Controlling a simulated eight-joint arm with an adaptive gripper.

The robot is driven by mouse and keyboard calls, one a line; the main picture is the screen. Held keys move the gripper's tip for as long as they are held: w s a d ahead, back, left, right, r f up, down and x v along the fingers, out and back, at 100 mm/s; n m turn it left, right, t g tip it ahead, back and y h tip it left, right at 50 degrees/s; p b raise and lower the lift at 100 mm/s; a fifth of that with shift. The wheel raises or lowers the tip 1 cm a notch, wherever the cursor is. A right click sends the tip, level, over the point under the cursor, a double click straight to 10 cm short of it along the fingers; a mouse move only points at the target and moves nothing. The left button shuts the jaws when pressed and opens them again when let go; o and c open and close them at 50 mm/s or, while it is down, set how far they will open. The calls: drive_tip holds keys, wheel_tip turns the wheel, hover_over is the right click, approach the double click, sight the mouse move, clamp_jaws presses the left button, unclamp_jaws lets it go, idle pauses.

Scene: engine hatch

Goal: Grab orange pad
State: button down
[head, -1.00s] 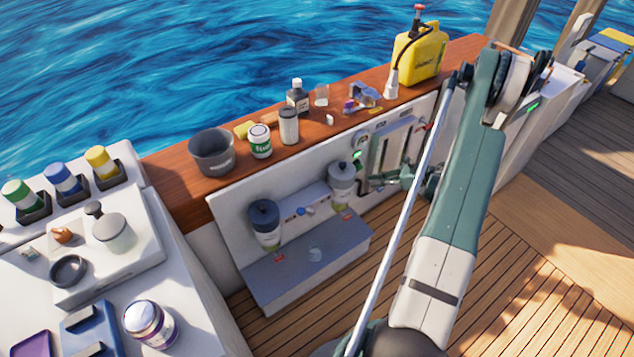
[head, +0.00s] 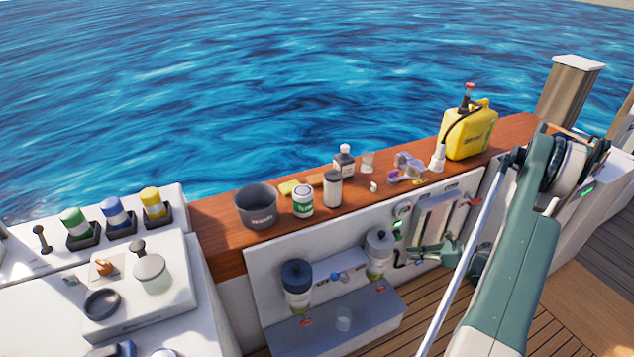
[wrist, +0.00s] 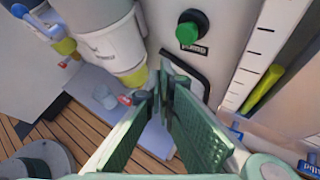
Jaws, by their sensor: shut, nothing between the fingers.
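A small orange-tan pad (head: 316,180) lies on the wooden ledge in the head view, between the yellow sponge and the dark-capped bottle. It is partly hidden by the containers in front, so its full shape is unclear. My gripper (head: 418,250) is low and to the right of it, in front of the white panel below the ledge. In the wrist view my gripper (wrist: 162,92) has its green fingers together and empty, beside a black handle. No orange pad shows in the wrist view.
On the wooden ledge (head: 215,238) stand a grey bucket (head: 256,207), a white-green jar (head: 303,201), a shaker (head: 332,189), a bottle (head: 344,162) and a yellow can (head: 468,130). A yellow sponge (head: 289,188) lies there. A green button (wrist: 188,33) is on the panel.

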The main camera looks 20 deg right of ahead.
drive_tip(key=c, duration=3.1)
unclamp_jaws()
drive_tip(key=shift+c, duration=0.2)
drive_tip(key=o, duration=1.7)
wheel_tip(320, 180, up, 46)
drive_tip(key=w+a+f+n+g+h+p, duration=0.1)
drive_tip(key=w+a+f+n+g+p, duration=0.15)
drive_tip(key=w+a, duration=0.5)
drive_tip(key=w+a+f+n+g+h+p, duration=0.1)
drive_tip(key=w+a+n+g+p, duration=0.3)
drive_tip(key=w, duration=0.7)
drive_tip(key=w+a+r+n+g+h+p, duration=0.2)
drive_tip(key=w+a+n+h, duration=0.1)
drive_tip(key=w+a, duration=0.55)
drive_tip(key=w+a+r+n+g+h+p, duration=0.1)
drive_tip(key=w+a+n+h+p, duration=0.15)
drive_tip(key=w+a, duration=0.6)
drive_tip(key=f, duration=0.7)
drive_tip(key=f+b, duration=0.1)
drive_tip(key=f, duration=0.2)
drive_tip(key=shift+s+a+f, duration=0.1)
drive_tip(key=shift+s+f, duration=0.2)
